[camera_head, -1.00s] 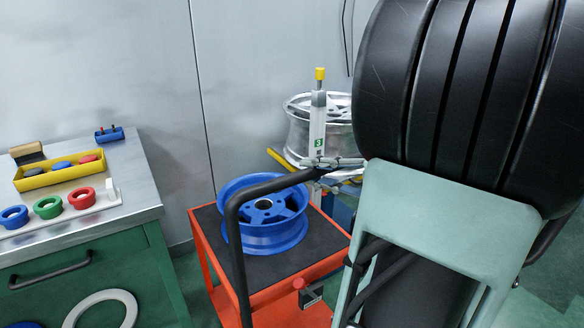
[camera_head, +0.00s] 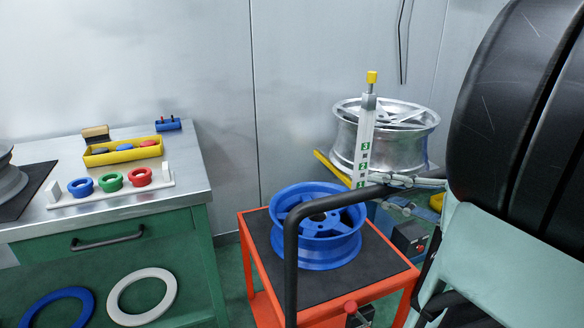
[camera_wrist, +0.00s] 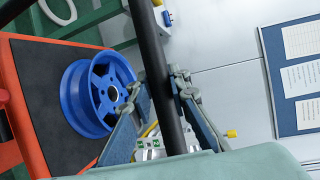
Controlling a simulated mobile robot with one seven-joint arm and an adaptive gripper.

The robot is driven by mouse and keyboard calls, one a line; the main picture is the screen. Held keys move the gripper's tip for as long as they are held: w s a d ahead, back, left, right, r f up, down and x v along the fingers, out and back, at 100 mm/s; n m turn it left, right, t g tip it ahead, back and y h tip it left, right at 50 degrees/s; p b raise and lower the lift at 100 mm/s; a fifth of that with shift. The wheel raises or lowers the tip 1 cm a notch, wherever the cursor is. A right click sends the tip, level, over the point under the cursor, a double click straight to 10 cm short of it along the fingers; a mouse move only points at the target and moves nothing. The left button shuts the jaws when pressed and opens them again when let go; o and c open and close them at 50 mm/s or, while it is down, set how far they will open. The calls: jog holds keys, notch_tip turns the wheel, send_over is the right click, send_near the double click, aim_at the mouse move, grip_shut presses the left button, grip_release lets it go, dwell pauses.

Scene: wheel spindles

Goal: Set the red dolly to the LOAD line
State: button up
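The red dolly (camera_head: 262,287) is an orange-red cart with a black top mat, low in the middle of the head view. A blue wheel (camera_head: 312,250) lies on the mat. The dolly's black bent handle (camera_head: 291,262) rises in front of it. My gripper (camera_head: 402,184) is at the handle's upper bar. In the wrist view, my gripper (camera_wrist: 160,82) has one finger on each side of the black bar (camera_wrist: 156,62), closed against it. The dolly's mat also shows there, with the blue wheel (camera_wrist: 75,98). No marking that reads LOAD is visible.
A silver wheel (camera_head: 350,132) sits behind the dolly, beside a numbered white post (camera_head: 364,145) with a yellow top. A green workbench (camera_head: 205,190) stands left, bearing colored rings and a yellow tray (camera_head: 95,158). Large black and pale green shapes block the right side.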

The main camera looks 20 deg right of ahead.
jog(key=o, duration=0.4)
jog(key=shift+o, duration=0.2)
jog(key=v, duration=1.2)
jog(key=shift+r, duration=0.1)
